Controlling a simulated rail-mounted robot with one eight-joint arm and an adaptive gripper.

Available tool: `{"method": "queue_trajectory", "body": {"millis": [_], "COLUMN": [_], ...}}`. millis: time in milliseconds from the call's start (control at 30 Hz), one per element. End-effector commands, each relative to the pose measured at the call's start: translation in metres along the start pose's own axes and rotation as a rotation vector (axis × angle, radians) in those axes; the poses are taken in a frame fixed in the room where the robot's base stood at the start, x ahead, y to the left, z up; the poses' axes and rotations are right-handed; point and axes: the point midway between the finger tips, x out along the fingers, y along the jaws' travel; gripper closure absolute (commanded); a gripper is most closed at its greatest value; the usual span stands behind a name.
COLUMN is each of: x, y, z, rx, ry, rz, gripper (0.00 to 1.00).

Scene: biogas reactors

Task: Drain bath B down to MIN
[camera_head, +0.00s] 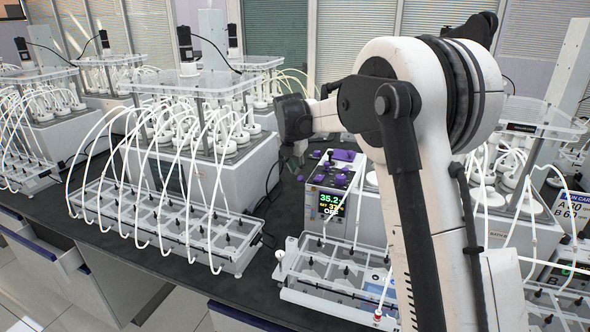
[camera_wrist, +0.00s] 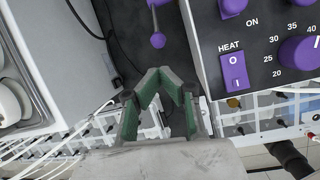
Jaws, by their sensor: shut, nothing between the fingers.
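My gripper (camera_head: 293,152) hangs beside a control unit with purple knobs (camera_head: 332,185) in the head view. In the wrist view my gripper (camera_wrist: 158,72) has its green-padded fingertips together, with nothing between them. A thin metal rod with a purple ball end (camera_wrist: 157,40) lies just beyond the fingertips, apart from them. The control panel (camera_wrist: 265,50) at right carries a purple HEAT rocker switch (camera_wrist: 234,72) and a purple dial. Small lettering on the white bath at right (camera_head: 497,234) seems to read BATH B; my arm covers part of it. No water level or MIN mark is readable.
The unit's display (camera_head: 330,204) reads about 35.2. White bottle racks with looping tubes (camera_head: 165,225) stand along the dark bench. A white bath housing (camera_wrist: 55,60) fills the wrist view's left, with a black cable beside it. A sign card (camera_head: 572,205) stands far right.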

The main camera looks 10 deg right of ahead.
Motion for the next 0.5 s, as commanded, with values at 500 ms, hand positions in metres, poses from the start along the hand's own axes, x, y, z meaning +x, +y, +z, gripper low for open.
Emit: {"method": "queue_trajectory", "body": {"millis": [500], "x": [0.072], "y": [0.0], "z": [0.0], "rx": [0.002], "ry": [0.0], "rz": [0.0], "gripper": [1.0]}}
